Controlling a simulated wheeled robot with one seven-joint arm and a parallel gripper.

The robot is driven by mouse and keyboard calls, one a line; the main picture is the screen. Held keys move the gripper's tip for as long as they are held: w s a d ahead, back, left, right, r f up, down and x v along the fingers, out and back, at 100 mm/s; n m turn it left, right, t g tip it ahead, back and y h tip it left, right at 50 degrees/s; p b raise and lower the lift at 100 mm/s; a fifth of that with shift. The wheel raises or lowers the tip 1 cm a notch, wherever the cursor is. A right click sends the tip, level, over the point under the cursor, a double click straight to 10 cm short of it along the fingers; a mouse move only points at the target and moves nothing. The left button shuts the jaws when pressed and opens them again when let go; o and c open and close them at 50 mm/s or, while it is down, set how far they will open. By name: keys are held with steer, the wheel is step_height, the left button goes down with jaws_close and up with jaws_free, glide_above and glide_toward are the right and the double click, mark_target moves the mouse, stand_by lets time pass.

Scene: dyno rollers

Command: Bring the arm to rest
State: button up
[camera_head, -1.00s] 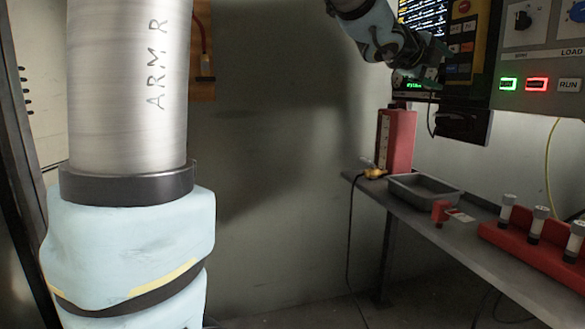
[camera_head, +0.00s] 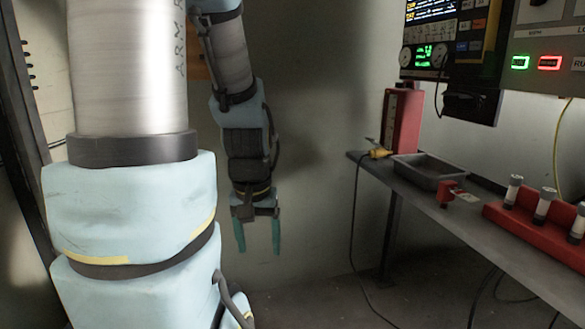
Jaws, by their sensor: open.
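My gripper (camera_head: 258,236) hangs from my forearm in the middle left of the head view, its two teal fingers pointing down. The fingers are apart with nothing between them. It is in free air in front of the grey wall, to the left of the bench and clear of it. My large upper arm fills the left side of the view and hides what is behind it.
A grey bench (camera_head: 475,225) runs along the right. It bears a red upright box (camera_head: 403,122), a grey tray (camera_head: 428,168), a small red part (camera_head: 447,193) and a red rack (camera_head: 525,226) with white-capped cylinders. A control panel (camera_head: 545,58) hangs above. A black cable (camera_head: 352,235) droops from the bench.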

step_height(320, 180, up, 25)
steer(key=p, duration=2.4)
steer(key=shift+w, duration=0.15)
steer(key=shift+f, duration=0.1)
